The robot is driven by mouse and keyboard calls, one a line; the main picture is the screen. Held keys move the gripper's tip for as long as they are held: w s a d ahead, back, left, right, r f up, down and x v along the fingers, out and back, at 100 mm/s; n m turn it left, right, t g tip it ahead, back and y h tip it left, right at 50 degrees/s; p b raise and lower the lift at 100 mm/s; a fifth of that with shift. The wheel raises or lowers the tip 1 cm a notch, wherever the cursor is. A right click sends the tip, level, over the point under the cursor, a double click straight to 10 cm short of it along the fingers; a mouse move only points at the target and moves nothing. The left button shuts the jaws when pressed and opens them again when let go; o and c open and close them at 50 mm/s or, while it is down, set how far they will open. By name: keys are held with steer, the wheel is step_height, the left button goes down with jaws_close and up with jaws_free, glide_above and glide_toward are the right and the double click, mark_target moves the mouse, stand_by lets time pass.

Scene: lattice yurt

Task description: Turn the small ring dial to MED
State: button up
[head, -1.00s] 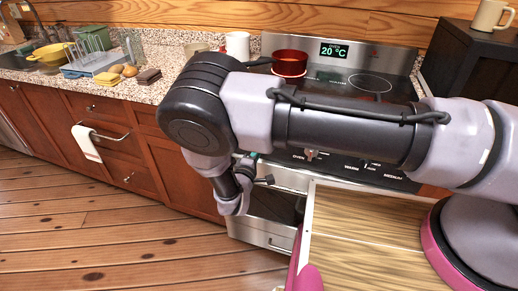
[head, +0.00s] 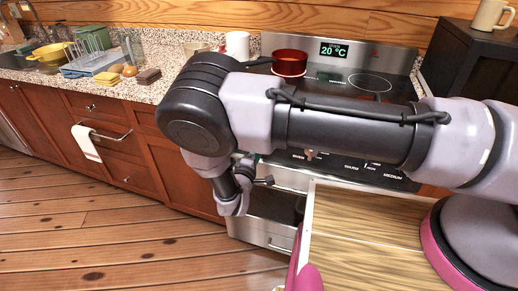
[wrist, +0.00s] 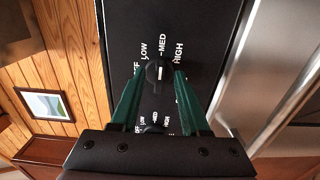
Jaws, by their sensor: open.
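In the wrist view a round black dial (wrist: 152,74) with a white pointer mark sits on a black panel with OFF, LOW, MED and HIGH around it. Its mark lies upright in the picture, roughly toward MED. The green fingers of my gripper (wrist: 160,72) are open, one on each side of this dial; I cannot tell whether they touch it. A second dial (wrist: 152,128) with the same labels is lower in that view, partly hidden by the gripper body. I cannot tell which is the small ring dial. In the head view my arm hides the dials at the gripper.
The stove (head: 395,62) carries a red pot (head: 290,64) and a display reading 20 °C. A wooden surface (head: 365,225) fills the front right. A counter with dishes stands at the left.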

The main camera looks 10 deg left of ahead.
steer(key=s, duration=1)
steer(key=shift+s+a, duration=0.3)
steer(key=shift+a, duration=0.1)
steer(key=w+d+r+m+g+h, duration=0.2)
steer(key=w+d+r+m+g, duration=0.25)
steer(key=d+r, duration=0.3)
steer(key=w+d+r+m+g+h, duration=0.3)
steer(key=w+d+r+m+g, duration=0.15)
steer(key=d+r, duration=0.35)
steer(key=w+d+r+m+g+h, duration=0.2)
steer(key=w+d+r+m+g, duration=0.25)
steer(key=r, duration=0.45)
steer(key=s+d+r+m+t+y, duration=0.1)
steer(key=s+d+r+m+y, duration=0.3)
steer(key=s+d+r, duration=0.3)
steer(key=s+d+r+m+t+y, duration=0.1)
steer(key=s+d+r+m+y, duration=0.2)
steer(key=d+r, duration=1.2)
steer(key=s+r+y, duration=0.2)
steer(key=s+y, duration=0.1)
steer(key=shift+s+d+r+m+t+y, duration=0.3)
steer(key=shift+s+r+m+t, duration=0.05)
steer(key=shift+s, duration=0.05)
